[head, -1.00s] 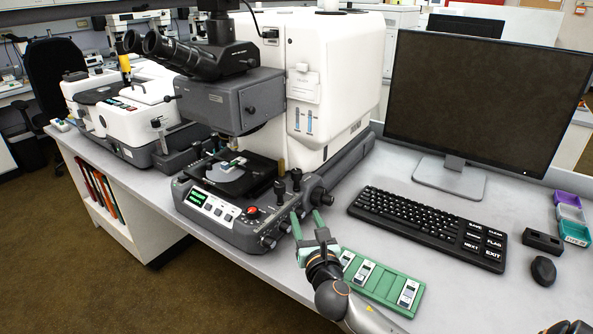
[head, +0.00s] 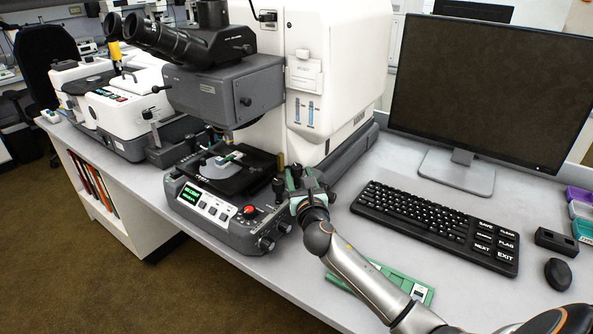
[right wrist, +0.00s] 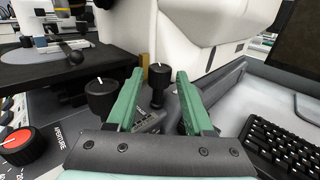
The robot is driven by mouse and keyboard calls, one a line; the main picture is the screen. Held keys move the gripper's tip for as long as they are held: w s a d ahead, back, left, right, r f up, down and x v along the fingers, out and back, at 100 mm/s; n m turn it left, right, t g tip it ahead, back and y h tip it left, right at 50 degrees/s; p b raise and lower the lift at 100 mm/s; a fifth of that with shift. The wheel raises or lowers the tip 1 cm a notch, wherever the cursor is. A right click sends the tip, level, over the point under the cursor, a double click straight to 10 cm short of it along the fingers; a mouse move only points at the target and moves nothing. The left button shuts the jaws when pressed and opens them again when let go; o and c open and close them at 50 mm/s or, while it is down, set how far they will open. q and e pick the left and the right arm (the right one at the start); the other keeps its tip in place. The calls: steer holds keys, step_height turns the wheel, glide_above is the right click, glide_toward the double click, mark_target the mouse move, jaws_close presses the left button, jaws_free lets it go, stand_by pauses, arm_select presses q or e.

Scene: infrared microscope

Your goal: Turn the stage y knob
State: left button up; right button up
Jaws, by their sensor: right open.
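The infrared microscope (head: 225,95) stands on the bench. Two upright black knobs with white marks rise at the right of its stage; I cannot tell which is the stage y knob. In the right wrist view the nearer, wider knob (right wrist: 102,97) is left of the left finger. The farther, slimmer knob (right wrist: 158,76) shows between the green fingers, beyond their tips; contact is not visible. My right gripper (head: 299,178) is open and empty at the microscope's right side, partly covering the knobs in the head view. My left gripper is not in view.
The black stage (head: 238,172) and red dial (head: 249,210) lie left of my right gripper. A keyboard (head: 435,228) and monitor (head: 490,90) stand to the right. My right arm crosses a green slide tray (head: 385,268).

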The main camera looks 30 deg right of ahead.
mark_target(298, 172)
steer(key=shift+x, duration=1.75)
steer(key=shift+c, duration=0.2)
jaws_close()
